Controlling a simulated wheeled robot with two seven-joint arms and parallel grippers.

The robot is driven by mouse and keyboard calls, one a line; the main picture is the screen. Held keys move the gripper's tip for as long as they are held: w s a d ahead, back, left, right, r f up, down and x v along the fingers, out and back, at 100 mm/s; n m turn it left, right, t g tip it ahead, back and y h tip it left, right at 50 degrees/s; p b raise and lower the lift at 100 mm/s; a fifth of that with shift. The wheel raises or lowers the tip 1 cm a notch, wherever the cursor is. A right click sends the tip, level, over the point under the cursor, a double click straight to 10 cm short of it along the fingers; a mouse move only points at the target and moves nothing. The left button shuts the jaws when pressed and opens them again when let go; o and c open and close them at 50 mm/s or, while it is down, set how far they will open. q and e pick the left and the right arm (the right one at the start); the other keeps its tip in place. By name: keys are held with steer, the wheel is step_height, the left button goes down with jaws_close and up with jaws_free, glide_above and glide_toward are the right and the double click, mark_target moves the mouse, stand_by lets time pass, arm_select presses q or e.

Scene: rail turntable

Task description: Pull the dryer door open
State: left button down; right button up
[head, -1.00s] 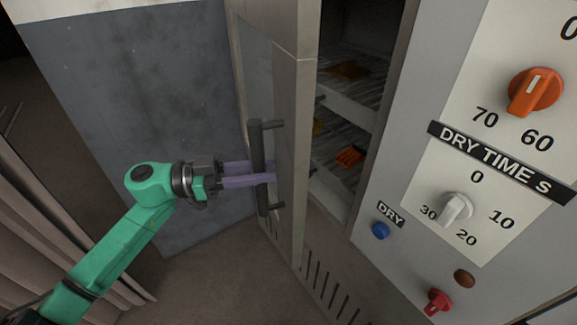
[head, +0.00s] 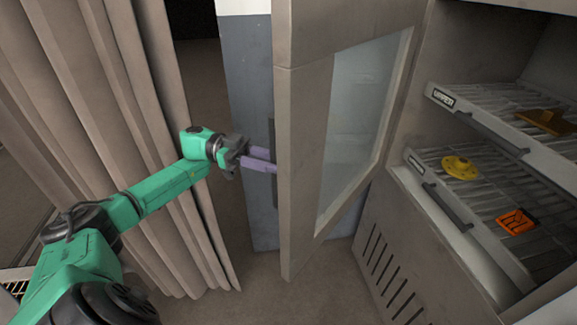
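The dryer door (head: 304,160) stands wide open, swung out to the left of the cabinet. Its glass window (head: 362,125) and inner side face me. The dark door handle (head: 273,135) is on the far outer face and shows only as a thin strip past the door's edge. My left gripper (head: 268,162) reaches in from the left with its purple fingers at the handle, shut on it. The fingertips are partly hidden by the door's edge. My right gripper is not in view.
Inside the dryer, an upper rack (head: 500,118) and a lower rack (head: 480,205) hold a brown piece (head: 545,121), a yellow disc (head: 460,167) and an orange piece (head: 516,221). A beige curtain (head: 165,240) hangs close behind my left arm. Floor shows below the door.

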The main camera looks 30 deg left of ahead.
arm_select(q)
steer(key=shift+w+a, duration=0.25)
steer(key=shift+a, duration=0.5)
steer(key=c, duration=0.6)
jaws_free()
step_height(320, 180, up, 10)
steer(key=shift+f, duration=0.25)
step_height(320, 180, up, 10)
steer(key=r+p, duration=0.1)
steer(key=p, duration=0.1)
glide_above(269, 120)
steer(key=w+a, duration=0.1)
steer(key=w, duration=0.1)
steer(key=shift+s+a+f, duration=0.1)
steer(key=shift+f, duration=0.15)
